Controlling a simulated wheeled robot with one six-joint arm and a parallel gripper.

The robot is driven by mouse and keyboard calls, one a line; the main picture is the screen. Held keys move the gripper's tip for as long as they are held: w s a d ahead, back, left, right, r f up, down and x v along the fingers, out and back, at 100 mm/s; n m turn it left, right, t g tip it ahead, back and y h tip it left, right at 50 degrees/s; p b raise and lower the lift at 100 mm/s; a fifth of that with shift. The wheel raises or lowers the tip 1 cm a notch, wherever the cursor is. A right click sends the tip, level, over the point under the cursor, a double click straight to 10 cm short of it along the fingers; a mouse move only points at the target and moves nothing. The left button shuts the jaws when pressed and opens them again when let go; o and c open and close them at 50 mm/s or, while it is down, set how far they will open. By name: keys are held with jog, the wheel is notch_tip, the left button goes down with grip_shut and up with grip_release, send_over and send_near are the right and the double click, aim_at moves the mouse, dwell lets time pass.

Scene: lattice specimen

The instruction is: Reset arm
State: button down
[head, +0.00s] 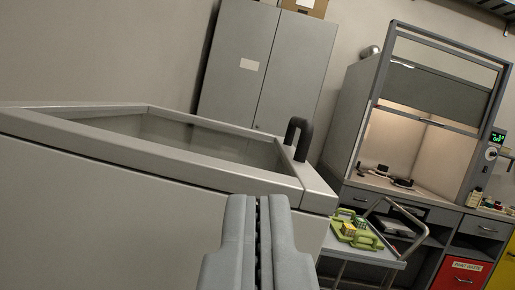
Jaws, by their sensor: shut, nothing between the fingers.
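My gripper (257,205) shows at the bottom middle of the head view. Its two grey fingers are shut together with nothing between them. It is in front of a large grey machine or cabinet (110,215) with a framed window on its sloping top and a dark curved handle (297,137). I cannot tell whether the fingertips touch this housing.
A cart (385,252) at the right carries a green tray (355,236) with small blocks. Behind it stands a lit fume hood (430,110) on a bench, with a red drawer (463,273) below. A tall grey cabinet (265,75) stands at the back wall.

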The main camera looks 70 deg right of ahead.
jog(key=s+d+f+n+y, duration=0.4)
jog(key=f+y, duration=0.2)
jog(key=s+d+f+n+y, duration=0.3)
jog(key=d+f+n+y, duration=0.1)
jog(key=f+y, duration=0.3)
jog(key=s+a+r+n+t+y, duration=0.1)
jog(key=s+a+r+t+y, duration=0.2)
jog(key=s+r+t+y, duration=0.3)
notch_tip(320, 180, up, 3)
jog(key=shift+s+a+r+n+t, duration=0.25)
jog(key=shift+s+t, duration=0.55)
jog(key=shift+s, duration=0.4)
